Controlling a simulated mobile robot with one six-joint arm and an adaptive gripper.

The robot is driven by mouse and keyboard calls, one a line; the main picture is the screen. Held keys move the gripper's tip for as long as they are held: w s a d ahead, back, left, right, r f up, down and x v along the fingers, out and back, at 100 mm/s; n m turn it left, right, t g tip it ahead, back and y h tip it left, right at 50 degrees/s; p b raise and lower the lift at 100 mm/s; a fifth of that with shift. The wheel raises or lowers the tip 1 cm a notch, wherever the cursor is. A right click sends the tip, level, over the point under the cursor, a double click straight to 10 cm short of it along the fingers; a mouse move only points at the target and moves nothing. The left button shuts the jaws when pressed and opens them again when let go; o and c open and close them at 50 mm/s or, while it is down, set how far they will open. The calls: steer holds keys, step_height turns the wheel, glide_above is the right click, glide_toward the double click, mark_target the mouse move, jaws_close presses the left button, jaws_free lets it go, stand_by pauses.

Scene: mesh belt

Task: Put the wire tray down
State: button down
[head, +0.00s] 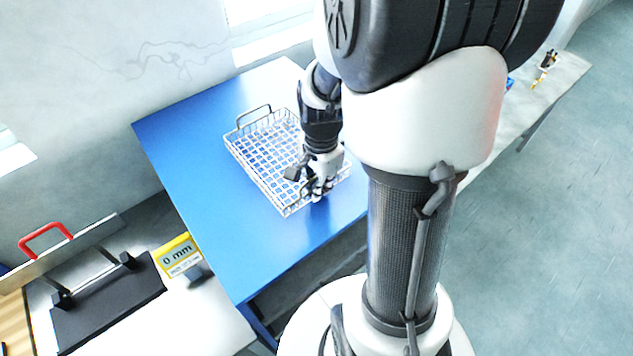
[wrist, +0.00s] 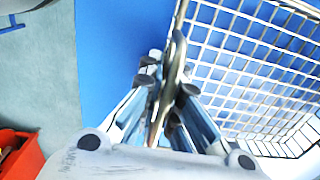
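The white wire tray (head: 262,188) with a mesh floor is over the blue table (head: 180,140). Its far handle (head: 254,115) stands up at the back left. My gripper (head: 318,190) is at the tray's near right side. In the wrist view, the fingers (wrist: 168,92) are closed on either side of the tray's near handle (wrist: 179,48), a bar running between them. The mesh (wrist: 250,52) spreads to the right, with blue tabletop below it. I cannot tell whether the tray's underside touches the table. My arm hides part of its right side.
A white bench at the lower left holds a black plate (head: 105,315), a red handle (head: 45,236) and a yellow "0 mm" sign (head: 178,255). Blue tabletop is clear left of and in front of the tray. A red bin (wrist: 20,155) stands at the wrist view's lower left.

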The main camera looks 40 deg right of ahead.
steer(key=shift+f, duration=0.15)
steer(key=c, duration=2.3)
jaws_free()
steer(key=shift+f, duration=0.15)
steer(key=o, duration=0.5)
step_height(320, 180, up, 12)
steer(key=p, duration=0.1)
steer(key=s+a+r+n+t, duration=0.2)
steer(key=s+a+r+n, duration=0.1)
steer(key=s+a+n, duration=0.2)
steer(key=s+a+r+n+t, duration=0.2)
steer(key=s+a+r+n, duration=0.2)
steer(key=a+n, duration=0.5)
steer(key=s+n, duration=0.2)
steer(key=n, duration=0.1)
steer(key=shift+n, duration=0.3)
